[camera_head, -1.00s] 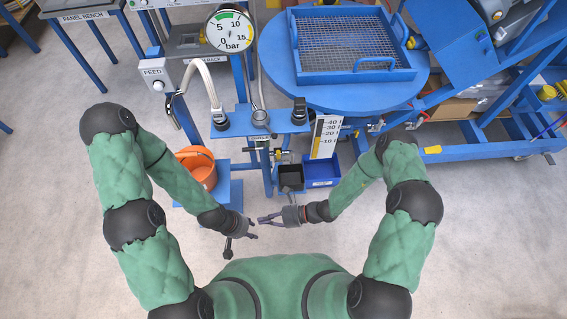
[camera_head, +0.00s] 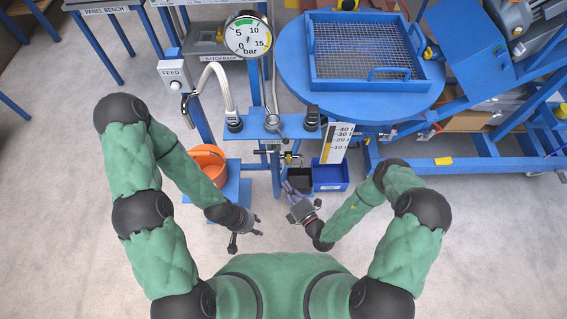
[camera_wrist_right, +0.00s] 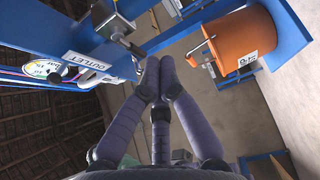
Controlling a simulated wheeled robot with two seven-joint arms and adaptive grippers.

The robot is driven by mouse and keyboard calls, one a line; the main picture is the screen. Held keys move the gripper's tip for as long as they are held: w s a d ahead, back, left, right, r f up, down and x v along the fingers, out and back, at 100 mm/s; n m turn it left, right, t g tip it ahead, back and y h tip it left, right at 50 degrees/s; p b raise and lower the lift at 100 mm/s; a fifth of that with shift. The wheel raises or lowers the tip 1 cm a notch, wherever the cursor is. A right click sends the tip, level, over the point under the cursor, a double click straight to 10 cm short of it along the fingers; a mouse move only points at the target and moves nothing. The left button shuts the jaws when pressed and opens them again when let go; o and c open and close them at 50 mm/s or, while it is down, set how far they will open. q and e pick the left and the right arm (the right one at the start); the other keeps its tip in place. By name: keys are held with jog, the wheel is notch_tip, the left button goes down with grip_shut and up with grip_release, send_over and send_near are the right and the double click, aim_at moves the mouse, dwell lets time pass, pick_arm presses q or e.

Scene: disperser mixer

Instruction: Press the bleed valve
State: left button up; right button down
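My right gripper (camera_head: 288,187) points up the picture at the front of the blue stand, just below a small valve fitting with yellow on it (camera_head: 290,158). I cannot tell for certain which fitting is the bleed valve. In the right wrist view the purple-grey fingers (camera_wrist_right: 160,68) have their tips together with nothing seen between them. A metal fitting with a short rod (camera_wrist_right: 120,32) is just up and left of the tips, beside the OUTLET label (camera_wrist_right: 86,60); no contact is clear. My left gripper (camera_head: 259,227) is empty, its fingertips apart, below the orange bucket (camera_head: 208,160).
A pressure gauge (camera_head: 248,35) tops the stand. A black box (camera_head: 299,180) and a blue bin (camera_head: 331,175) sit right of the valve fitting. The orange bucket also shows in the right wrist view (camera_wrist_right: 243,43). A round blue table (camera_head: 292,85) stands behind. Floor is clear below.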

aim_at(289, 160)
jog(key=shift+d, duration=0.15)
jog(key=shift+w, duration=0.15)
pick_arm(q)
jog(key=shift+f+b, duration=1.65)
pick_arm(e)
jog(key=shift+w+a, duration=0.2)
jog(key=shift+w, duration=1.35)
jog(key=shift+w+a, duration=0.2)
jog(key=shift+w, duration=1.3)
jog(key=shift+w+a, duration=0.2)
jog(key=shift+w, duration=1.35)
jog(key=shift+d, duration=0.15)
jog(key=shift+m+t, duration=0.3)
pick_arm(q)
jog(key=shift+a, duration=0.65)
pick_arm(e)
jog(key=shift+d, duration=0.1)
